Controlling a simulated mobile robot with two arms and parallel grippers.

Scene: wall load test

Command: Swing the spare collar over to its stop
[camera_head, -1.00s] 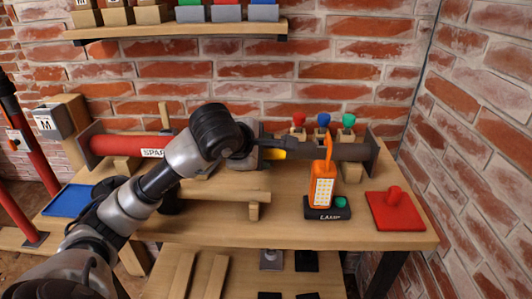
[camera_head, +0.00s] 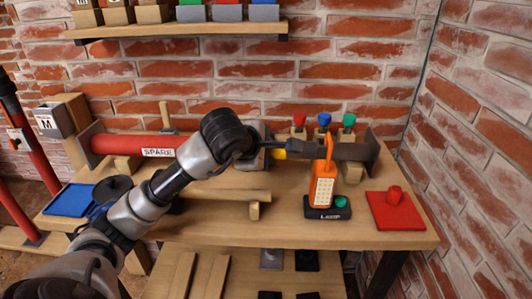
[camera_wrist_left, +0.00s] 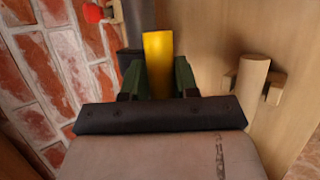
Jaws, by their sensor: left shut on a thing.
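The red pipe (camera_head: 122,144) with the SPARE label (camera_head: 158,153) lies along the back of the bench, with a dark grey length (camera_head: 345,151) at its right end. My left arm crosses in front of its middle. My left gripper (camera_head: 281,147) is at the dark part, shut on a yellow handle (camera_head: 279,155). In the left wrist view, the yellow handle (camera_wrist_left: 158,62) stands between the two fingers of my left gripper (camera_wrist_left: 157,80). The collar itself is mostly hidden behind my wrist, so its turn angle is unclear. My right gripper is not in view.
An orange lamp (camera_head: 323,190) stands on its dark base just right of my gripper. Red, blue and green knobs (camera_head: 324,120) stand behind the pipe. A red block with a peg (camera_head: 395,210) sits right, a blue tray (camera_head: 70,200) left. A wooden bar (camera_head: 225,196) lies in front.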

